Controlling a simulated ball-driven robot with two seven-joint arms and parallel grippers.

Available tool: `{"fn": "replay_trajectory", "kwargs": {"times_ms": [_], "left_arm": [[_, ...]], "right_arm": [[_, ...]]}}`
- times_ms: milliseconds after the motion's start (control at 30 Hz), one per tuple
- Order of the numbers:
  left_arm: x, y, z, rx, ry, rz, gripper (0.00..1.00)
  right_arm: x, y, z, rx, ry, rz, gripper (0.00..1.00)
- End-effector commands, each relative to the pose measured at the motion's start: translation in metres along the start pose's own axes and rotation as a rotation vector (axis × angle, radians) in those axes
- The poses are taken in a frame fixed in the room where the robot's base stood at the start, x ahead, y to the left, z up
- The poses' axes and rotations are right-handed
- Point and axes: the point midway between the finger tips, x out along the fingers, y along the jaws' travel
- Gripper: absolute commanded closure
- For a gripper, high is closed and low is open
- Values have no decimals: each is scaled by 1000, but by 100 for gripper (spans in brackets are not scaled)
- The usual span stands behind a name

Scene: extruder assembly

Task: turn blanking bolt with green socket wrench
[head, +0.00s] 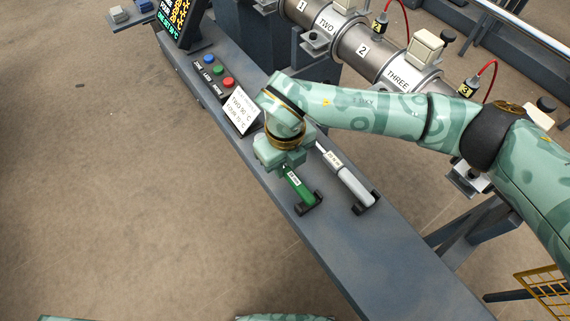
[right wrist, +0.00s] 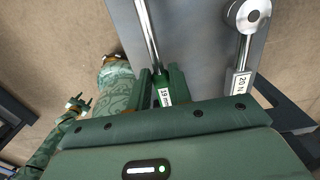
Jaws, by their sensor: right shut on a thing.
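The green socket wrench (head: 297,188) lies on the narrow grey bench, its handle end at a black holder (head: 308,204). My right gripper (head: 284,168) is over it and shut on its handle. In the right wrist view, the labelled green handle (right wrist: 161,92) sits between the fingers (right wrist: 162,88), with the steel shaft (right wrist: 148,35) running away from them. My left gripper (right wrist: 78,104) is small in that view, off to the left, its fingers apart and empty. I cannot make out the blanking bolt in either view.
A grey wrench (head: 350,178) lies close beside the green one, in its own black holder (head: 367,203). A sign (head: 240,110), coloured buttons (head: 219,71) and a screen stand farther along the bench. The numbered barrel (head: 365,48) runs behind. The bench's near end is clear.

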Motion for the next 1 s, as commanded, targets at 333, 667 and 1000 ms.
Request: {"fn": "replay_trajectory", "kwargs": {"times_ms": [333, 667, 1000], "left_arm": [[-40, 9, -10, -34, 55, 6, 50], [-63, 5, -16, -33, 79, -4, 50], [-66, 5, -18, -33, 82, -5, 50]], "right_arm": [[-91, 42, -23, -6, -11, -6, 100], [-119, 108, -61, -4, -3, -2, 100], [-123, 122, -69, 0, -1, 0, 100]]}}
